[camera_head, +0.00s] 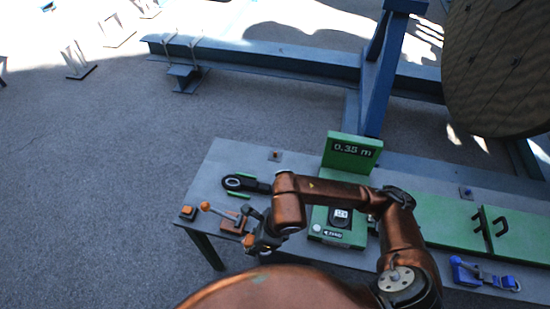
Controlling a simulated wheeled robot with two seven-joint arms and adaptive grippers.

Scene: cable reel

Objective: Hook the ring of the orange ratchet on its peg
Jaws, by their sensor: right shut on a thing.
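The orange ratchet (233,222) sits at the left end of the grey table, with a pale lever ending in an orange knob. My right gripper (257,238) is just right of its body, pointing down and shut on a piece with an orange part. This looks like the ratchet's ring end, but the gripper hides most of it. The small orange-brown peg (275,155) stands on a plate near the table's back edge, apart from and beyond the gripper. My left gripper is not in view.
A black looped tool (233,182) lies between green rails, between ratchet and peg. A green stand (351,150) reading "0.35 m" rises right of the peg. A blue ratchet (466,270), a blue peg (467,191) and green panels (440,222) are at the right.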

